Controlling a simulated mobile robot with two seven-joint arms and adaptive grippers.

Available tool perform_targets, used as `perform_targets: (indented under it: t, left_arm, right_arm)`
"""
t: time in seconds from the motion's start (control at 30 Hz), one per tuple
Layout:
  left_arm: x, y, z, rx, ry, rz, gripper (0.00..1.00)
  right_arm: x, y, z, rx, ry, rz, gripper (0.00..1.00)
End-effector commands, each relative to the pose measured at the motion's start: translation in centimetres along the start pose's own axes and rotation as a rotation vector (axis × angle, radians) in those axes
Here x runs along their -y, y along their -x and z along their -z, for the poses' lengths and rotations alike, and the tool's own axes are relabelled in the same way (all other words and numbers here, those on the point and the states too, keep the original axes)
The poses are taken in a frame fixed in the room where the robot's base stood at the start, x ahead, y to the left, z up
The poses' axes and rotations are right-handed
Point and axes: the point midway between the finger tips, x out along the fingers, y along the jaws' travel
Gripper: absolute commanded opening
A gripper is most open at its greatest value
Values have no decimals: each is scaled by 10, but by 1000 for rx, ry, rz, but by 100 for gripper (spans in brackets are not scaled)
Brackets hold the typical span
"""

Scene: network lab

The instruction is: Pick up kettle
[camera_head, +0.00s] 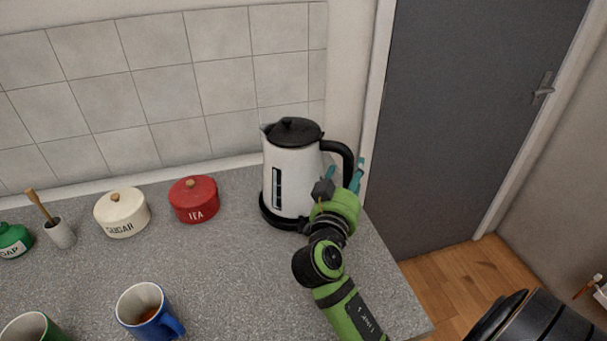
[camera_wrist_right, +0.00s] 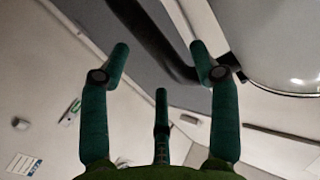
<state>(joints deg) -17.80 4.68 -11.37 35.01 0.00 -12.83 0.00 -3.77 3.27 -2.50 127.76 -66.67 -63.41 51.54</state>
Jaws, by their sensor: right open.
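The kettle (camera_head: 294,180) is white with a black lid, a black handle on its right side and a black base. It stands upright on the grey counter near the wall. My right gripper (camera_head: 344,172) is at the kettle's right side, by the handle, with its fingers apart. In the right wrist view, the black handle (camera_wrist_right: 160,45) passes beyond and between the spread fingers of the gripper (camera_wrist_right: 160,60), and the kettle's pale body (camera_wrist_right: 292,50) shows at the upper right. I cannot tell whether a finger touches the handle. My left gripper is not in view.
A red tea tin (camera_head: 194,204) and a cream sugar tin (camera_head: 122,217) stand left of the kettle. A blue mug (camera_head: 150,318) is at the front. The counter (camera_head: 240,275) is clear between them and my arm. A grey door (camera_head: 460,120) is at the right.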

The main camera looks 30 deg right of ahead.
Motion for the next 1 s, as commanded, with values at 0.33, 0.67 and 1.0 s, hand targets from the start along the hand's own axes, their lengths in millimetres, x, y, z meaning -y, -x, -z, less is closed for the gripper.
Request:
perform_targets:
  t: [0.33, 0.67, 1.0]
  left_arm:
    - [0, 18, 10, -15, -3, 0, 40]
    - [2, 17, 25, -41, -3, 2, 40]
    - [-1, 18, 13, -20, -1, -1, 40]
  right_arm:
    - [0, -32, 3, -1, 0, 0, 62]
    - [0, -32, 3, 0, 0, 0, 0]
    - [0, -32, 9, -12, -13, 1, 0]
